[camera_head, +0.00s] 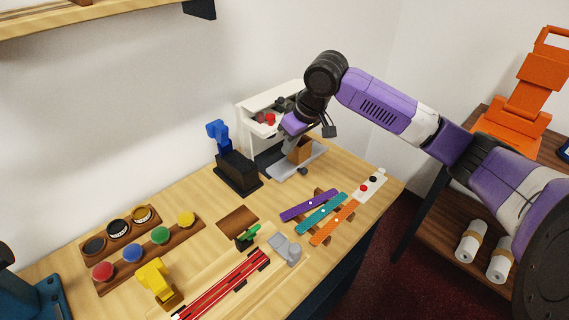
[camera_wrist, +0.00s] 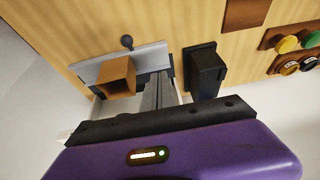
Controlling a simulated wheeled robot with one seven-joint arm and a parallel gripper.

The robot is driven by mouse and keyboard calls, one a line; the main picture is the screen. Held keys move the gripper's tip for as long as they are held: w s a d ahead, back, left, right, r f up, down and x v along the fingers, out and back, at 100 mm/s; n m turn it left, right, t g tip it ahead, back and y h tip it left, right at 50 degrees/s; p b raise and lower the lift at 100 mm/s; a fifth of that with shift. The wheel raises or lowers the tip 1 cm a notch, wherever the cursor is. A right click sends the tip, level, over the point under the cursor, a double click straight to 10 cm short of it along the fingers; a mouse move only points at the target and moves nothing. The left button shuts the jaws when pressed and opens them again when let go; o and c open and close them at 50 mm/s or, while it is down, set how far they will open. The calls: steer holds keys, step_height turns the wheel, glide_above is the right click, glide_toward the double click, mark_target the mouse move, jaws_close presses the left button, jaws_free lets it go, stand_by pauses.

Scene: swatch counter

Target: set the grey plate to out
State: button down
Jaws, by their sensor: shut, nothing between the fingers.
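The grey plate (camera_head: 314,156) lies at the foot of the white machine (camera_head: 247,118), at the back of the counter. It also shows in the wrist view (camera_wrist: 148,57), with a dark knob (camera_wrist: 127,42) standing out from its long edge away from the machine. A brown open-ended box (camera_wrist: 117,78) sits on or over the plate. My gripper (camera_wrist: 159,77) is shut and empty beside the box, close to the plate's end near the black stand. I cannot tell if the fingertips touch the plate. In the head view my gripper (camera_head: 288,150) partly hides the machine's front.
A black stand with a blue top (camera_head: 235,170) is close beside the machine. Purple, teal and orange strips (camera_head: 321,218), a white button panel (camera_head: 370,186), a red-railed slider (camera_head: 225,283) and coloured knobs (camera_head: 147,247) fill the counter. The counter's front edge is near the strips.

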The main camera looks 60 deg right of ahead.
mark_target(286, 170)
steer(key=shift+g, duration=0.4)
steer(key=d+f, duration=0.1)
steer(key=f, duration=0.2)
steer(key=w+f, duration=0.1)
steer(key=f, duration=0.2)
steer(key=d+f+p, duration=0.1)
steer(key=f, duration=0.2)
steer(key=shift+w+d+f, duration=0.3)
steer(key=s+p, duration=0.1)
steer(key=s, duration=0.1)
steer(key=s+a+p, duration=0.1)
steer(key=s, duration=0.2)
steer(key=shift+a+r, duration=0.1)
steer(key=shift+s, duration=0.15)
steer(key=shift+f, duration=0.2)
steer(key=shift+r, duration=0.1)
